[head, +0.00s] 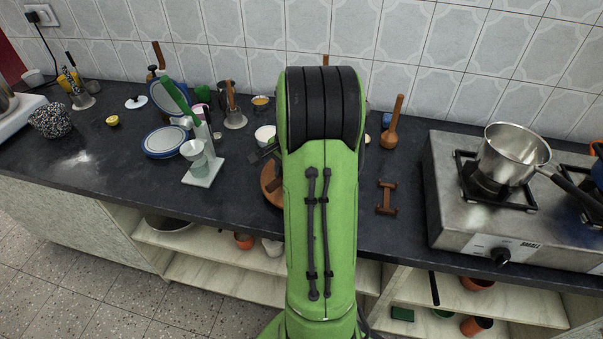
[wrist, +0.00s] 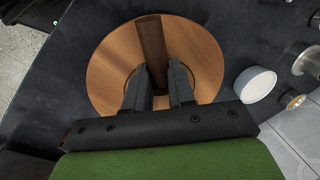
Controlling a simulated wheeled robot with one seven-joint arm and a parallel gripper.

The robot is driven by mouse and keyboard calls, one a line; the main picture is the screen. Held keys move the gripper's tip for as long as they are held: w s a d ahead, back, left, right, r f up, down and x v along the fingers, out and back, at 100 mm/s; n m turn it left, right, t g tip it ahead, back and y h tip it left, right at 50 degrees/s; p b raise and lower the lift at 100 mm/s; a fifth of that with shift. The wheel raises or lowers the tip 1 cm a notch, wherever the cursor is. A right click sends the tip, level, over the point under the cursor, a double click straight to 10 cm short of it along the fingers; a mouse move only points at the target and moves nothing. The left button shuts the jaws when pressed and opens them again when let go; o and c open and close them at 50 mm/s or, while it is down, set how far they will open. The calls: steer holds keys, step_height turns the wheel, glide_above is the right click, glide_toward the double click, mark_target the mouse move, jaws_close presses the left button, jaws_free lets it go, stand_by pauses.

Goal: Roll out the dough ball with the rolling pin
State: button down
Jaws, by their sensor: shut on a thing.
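A round wooden board (wrist: 107,72) lies on the dark counter in the wrist view. In the head view only its left edge (head: 269,186) shows beside my green arm. My gripper (wrist: 158,80) is over the board, its two dark fingers shut on a dark brown wooden bar, which I take to be the rolling pin (wrist: 151,38). The pin points away from the gripper across the board toward its far rim; its near end is hidden between the fingers. I cannot clearly make out the dough ball; the board's middle is partly covered by the fingers.
A white bowl (wrist: 255,84) stands just right of the board in the wrist view. A steel stove (head: 500,220) with a saucepan (head: 510,153) is at right. A brown dumbbell-shaped piece (head: 386,197) and wooden masher (head: 391,128) stand between. Crockery crowds the left counter.

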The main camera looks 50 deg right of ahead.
steer(key=shift+w+f, duration=0.15)
steer(key=shift+w, duration=0.2)
steer(key=shift+s+f+b, duration=0.2)
steer(key=shift+s+b, duration=0.05)
steer(key=shift+s, duration=0.4)
steer(key=shift+s+f+b, duration=0.2)
steer(key=shift+s+b, duration=0.05)
steer(key=shift+s, duration=0.35)
steer(key=shift+w, duration=0.1)
steer(key=shift+w+f+p, duration=0.2)
steer(key=shift+w+p, duration=0.4)
steer(key=shift+w, duration=0.95)
steer(key=shift+s, duration=0.2)
